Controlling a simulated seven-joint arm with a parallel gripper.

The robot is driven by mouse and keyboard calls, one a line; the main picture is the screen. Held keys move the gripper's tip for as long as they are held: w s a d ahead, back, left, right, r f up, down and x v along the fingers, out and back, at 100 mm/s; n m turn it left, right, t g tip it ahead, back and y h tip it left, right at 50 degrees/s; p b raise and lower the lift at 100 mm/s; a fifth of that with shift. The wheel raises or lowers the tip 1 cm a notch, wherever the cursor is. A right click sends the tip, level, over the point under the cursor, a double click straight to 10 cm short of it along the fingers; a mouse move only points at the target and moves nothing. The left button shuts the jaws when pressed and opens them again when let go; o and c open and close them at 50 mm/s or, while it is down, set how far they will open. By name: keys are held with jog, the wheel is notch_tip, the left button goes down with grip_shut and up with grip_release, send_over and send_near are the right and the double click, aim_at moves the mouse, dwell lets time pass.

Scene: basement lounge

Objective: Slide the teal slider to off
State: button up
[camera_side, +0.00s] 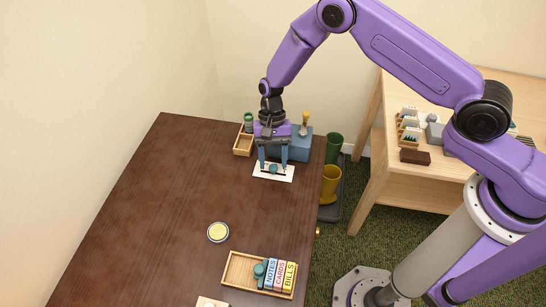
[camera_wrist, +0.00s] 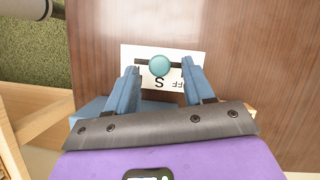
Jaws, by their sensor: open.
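The slider is a white plate (camera_side: 259,173) with a dark slot and a round teal knob (camera_side: 273,169), lying near the far right edge of the brown table. In the wrist view the teal knob (camera_wrist: 159,65) sits about mid-slot on the plate (camera_wrist: 130,53). Upside-down lettering shows there, with "FF" towards the right and an "S" below the knob; the fingers hide part of the plate. My gripper (camera_side: 273,166) is open above the plate, fingers pointing down. Its fingertips (camera_wrist: 162,67) stand on either side of the knob, with visible gaps.
Behind my gripper are a blue box (camera_side: 298,146) and a wooden tray (camera_side: 242,141) with a green-topped item. A yellow round dish (camera_side: 218,232) and a wooden holder (camera_side: 240,270) with labelled blocks lie nearer. The table's left side is clear.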

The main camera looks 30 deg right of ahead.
aim_at(261, 173)
grip_shut()
jog(key=shift+w+a, duration=1.25)
grip_release()
jog(key=shift+a, duration=0.1)
jog(key=v, duration=1.7)
jog(key=shift+d+r, duration=0.2)
